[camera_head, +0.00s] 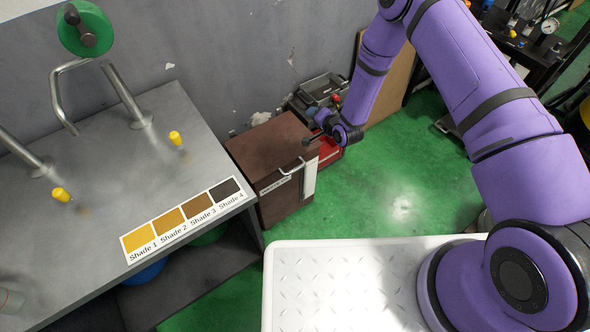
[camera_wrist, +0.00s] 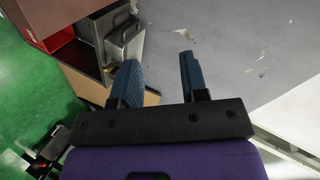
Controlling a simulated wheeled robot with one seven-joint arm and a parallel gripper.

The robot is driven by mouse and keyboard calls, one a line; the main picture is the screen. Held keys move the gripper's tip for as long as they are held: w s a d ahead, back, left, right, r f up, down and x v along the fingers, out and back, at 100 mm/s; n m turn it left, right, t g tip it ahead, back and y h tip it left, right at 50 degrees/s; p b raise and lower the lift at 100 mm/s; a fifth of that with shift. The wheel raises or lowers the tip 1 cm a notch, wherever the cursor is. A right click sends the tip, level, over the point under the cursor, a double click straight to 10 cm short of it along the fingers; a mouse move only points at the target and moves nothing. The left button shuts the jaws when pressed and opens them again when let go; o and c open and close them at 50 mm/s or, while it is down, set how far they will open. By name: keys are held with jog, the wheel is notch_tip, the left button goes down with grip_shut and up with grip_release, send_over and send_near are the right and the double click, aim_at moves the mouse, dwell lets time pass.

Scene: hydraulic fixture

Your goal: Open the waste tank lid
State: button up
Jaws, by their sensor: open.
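The brown box-shaped tank (camera_head: 275,150) stands on the floor to the right of the grey bench in the head view. It has a flat brown top, a white label on its front and a curved metal handle (camera_head: 291,167) at the top front edge. The top looks closed. My gripper (camera_head: 318,124) is near the tank's back right corner, apart from the handle; whether it touches the top cannot be told. In the wrist view my gripper (camera_wrist: 158,72) has its two blue fingers spread with nothing between them. A brown surface (camera_wrist: 48,12), perhaps the tank, shows at upper left there.
The grey bench (camera_head: 95,190) with taps and a shade card (camera_head: 187,219) is left of the tank. A red box (camera_head: 329,150) and grey metal containers (camera_head: 318,88) stand behind and right. Green floor (camera_head: 390,185) is clear to the right. A white plate (camera_head: 340,290) lies in front.

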jog(key=s+a+f+m+y, duration=0.1)
jog(key=s+f+m, duration=0.1)
jog(key=s+f, duration=0.7)
jog(key=m+t+y, duration=0.1)
jog(key=m+t, duration=0.1)
send_near(295, 169)
jog(key=x, duration=1)
jog(key=shift+w+f, duration=0.15)
jog(key=shift+f, duration=0.25)
jog(key=shift+c, duration=0.3)
grip_shut()
